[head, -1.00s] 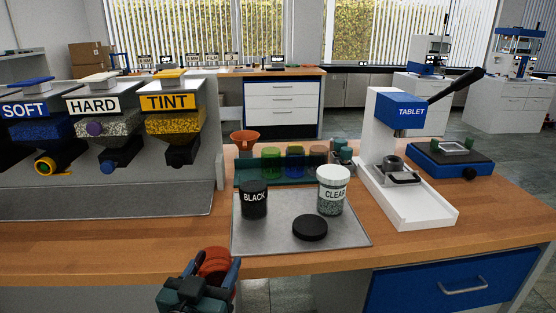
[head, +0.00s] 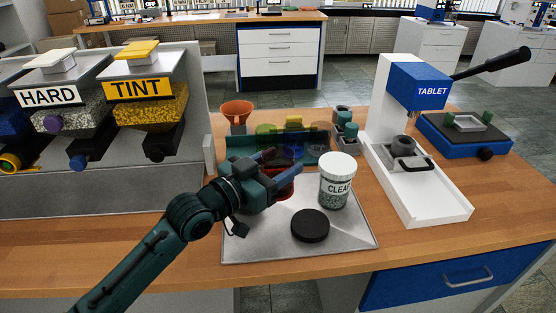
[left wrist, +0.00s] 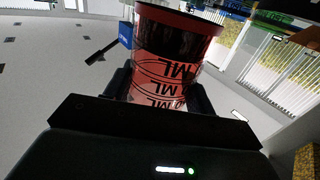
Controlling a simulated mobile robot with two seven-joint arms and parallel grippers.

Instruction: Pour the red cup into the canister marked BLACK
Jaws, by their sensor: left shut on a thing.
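A red see-through cup (head: 284,186) is between the fingers of my left gripper (head: 279,166), above the grey metal tray. In the left wrist view the red cup (left wrist: 172,50) fills the space between the fingers, with ML markings on its side and its rim at the top of the picture. Its contents are not clear. The canister marked BLACK is hidden behind my left gripper and arm in the head view. A black round lid (head: 310,226) lies flat on the tray (head: 270,247). My right gripper does not show.
A white-lidded canister marked CLEAR (head: 336,188) stands just right of the cup. Behind are a rack (head: 240,146) with coloured cups and an orange funnel (head: 237,112). The TABLET press (head: 420,95) stands right; the HARD and TINT (head: 140,90) dispensers stand left.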

